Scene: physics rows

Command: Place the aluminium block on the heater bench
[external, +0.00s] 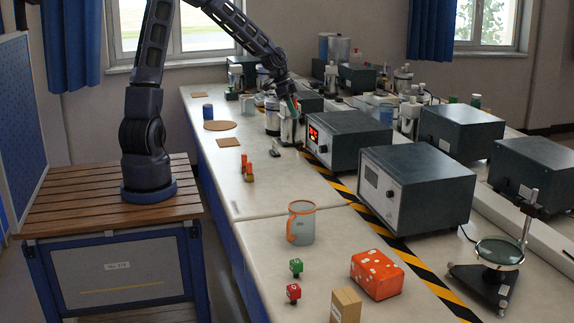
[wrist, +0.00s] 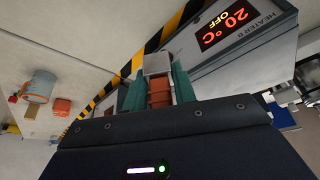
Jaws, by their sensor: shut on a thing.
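In the wrist view, my gripper (wrist: 158,88) has its teal fingers closed on a ribbed red-brown piece. A pale grey metal block (wrist: 157,64), seemingly the aluminium block, shows just beyond the fingertips, in line with that piece. In the external view, my gripper (external: 294,106) is at the far middle of the bench, above or just in front of a silver upright device (external: 291,131). The block is too small to make out there. A dark heater box (external: 348,140) stands to its right; its front in the wrist view (wrist: 235,42) reads HEATER B, 20 °C, OFF.
An orange-trimmed jug (external: 301,223), an orange spotted box (external: 377,274) and a cardboard box (external: 345,306) are nearer. A second grey box (external: 416,186) stands right of the striped tape.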

